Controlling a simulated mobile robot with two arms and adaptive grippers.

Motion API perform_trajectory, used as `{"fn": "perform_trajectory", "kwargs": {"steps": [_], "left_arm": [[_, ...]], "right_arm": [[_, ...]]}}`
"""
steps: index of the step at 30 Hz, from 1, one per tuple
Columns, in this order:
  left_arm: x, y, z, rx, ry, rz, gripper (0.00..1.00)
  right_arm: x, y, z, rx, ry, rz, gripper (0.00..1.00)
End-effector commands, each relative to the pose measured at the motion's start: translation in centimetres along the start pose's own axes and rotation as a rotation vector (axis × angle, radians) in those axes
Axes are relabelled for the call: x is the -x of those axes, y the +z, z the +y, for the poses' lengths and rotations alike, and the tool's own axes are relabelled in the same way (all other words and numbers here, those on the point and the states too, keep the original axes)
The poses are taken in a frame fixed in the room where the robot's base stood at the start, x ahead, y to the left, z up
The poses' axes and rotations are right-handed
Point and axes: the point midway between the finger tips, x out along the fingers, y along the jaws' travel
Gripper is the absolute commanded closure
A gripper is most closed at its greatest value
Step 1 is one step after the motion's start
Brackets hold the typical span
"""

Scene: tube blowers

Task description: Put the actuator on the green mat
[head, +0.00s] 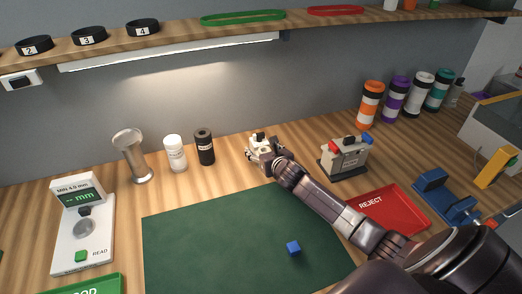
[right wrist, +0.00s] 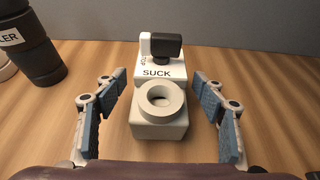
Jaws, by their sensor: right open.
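A pale block-shaped device labelled SUCK (right wrist: 158,128), which looks like the actuator, stands upright on the wooden bench. It has a round ring on its front and a black and white top piece. In the head view it shows small (head: 262,137) behind the mat, partly hidden by my right gripper (head: 262,153). In the right wrist view the open fingers lie on both sides of the device, with gaps, not closed on it. My left gripper is not in view.
A black bottle (head: 205,147) and a white bottle (head: 175,154) stand left of the device. A grey device with red and blue parts (head: 346,155) stands right, behind the red REJECT tray (head: 415,213). A gauge (head: 82,240) is left of the mat.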

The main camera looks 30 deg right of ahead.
Motion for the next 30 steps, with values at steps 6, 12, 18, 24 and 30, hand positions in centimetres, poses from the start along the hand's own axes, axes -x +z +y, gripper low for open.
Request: {"fn": "perform_trajectory", "kwargs": {"steps": [6,12,18,24,30], "left_arm": [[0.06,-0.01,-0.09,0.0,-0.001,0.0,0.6],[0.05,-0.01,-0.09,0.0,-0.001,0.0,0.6],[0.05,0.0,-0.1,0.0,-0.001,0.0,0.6],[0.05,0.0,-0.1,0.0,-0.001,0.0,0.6],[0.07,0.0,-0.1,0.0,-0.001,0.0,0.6]], "right_arm": [[-0.75,-0.05,0.06,-0.001,0.001,0.001,0.36],[-0.72,-0.06,0.05,-0.001,0.001,0.001,0.42],[-0.71,-0.07,0.05,-0.001,0.001,0.001,0.64],[-0.7,-0.07,0.04,-0.001,0.001,0.001,0.86],[-0.69,0.24,0.06,-0.001,0.002,-0.005,1.0]]}}
